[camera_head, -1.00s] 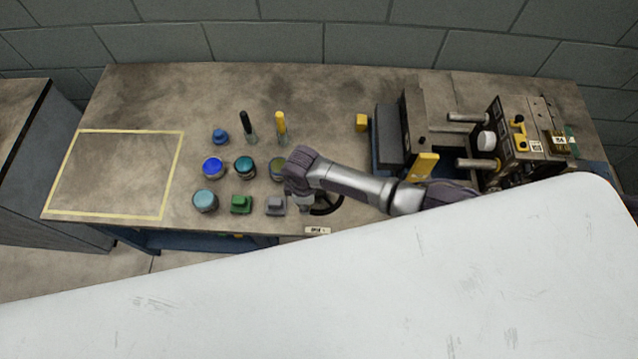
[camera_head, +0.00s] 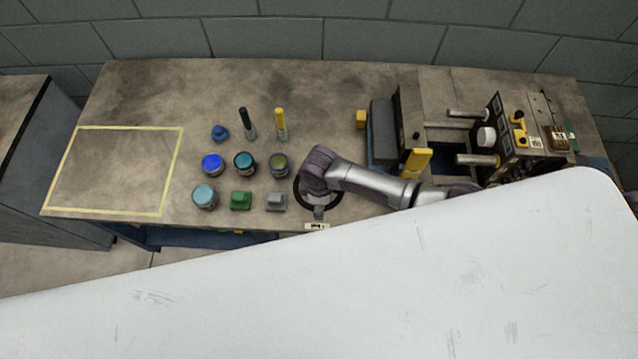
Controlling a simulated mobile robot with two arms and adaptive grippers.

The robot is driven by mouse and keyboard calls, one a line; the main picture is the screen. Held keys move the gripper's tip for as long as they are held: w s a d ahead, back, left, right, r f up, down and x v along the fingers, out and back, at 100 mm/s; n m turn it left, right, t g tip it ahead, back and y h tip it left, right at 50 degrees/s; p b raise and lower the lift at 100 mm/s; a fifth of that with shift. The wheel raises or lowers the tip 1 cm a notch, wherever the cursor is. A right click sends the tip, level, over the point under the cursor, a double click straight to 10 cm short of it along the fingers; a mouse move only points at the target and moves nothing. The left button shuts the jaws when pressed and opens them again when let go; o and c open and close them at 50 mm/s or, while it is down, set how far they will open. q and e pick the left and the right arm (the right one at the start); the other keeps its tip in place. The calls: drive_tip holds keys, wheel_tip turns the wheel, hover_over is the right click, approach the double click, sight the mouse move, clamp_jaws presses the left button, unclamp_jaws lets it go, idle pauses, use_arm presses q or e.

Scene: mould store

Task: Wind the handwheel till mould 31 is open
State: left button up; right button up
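The black handwheel (camera_head: 299,199) lies near the front edge of the bench, partly covered by my arm. My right gripper (camera_head: 319,211) comes in from the right and points down at the front part of the wheel's rim. Its fingers are too small and hidden to show whether they grip the rim. The mould stands at the right of the bench. Its left block (camera_head: 408,105) and right block (camera_head: 508,140) stand apart, with guide pins (camera_head: 476,160) between them. The mould number is not legible. My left gripper is not in view.
A yellow-taped area (camera_head: 181,150) at the left is empty.

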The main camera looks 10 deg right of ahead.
drive_tip(key=shift+w+r, duration=0.1)
drive_tip(key=shift+r, duration=4.5)
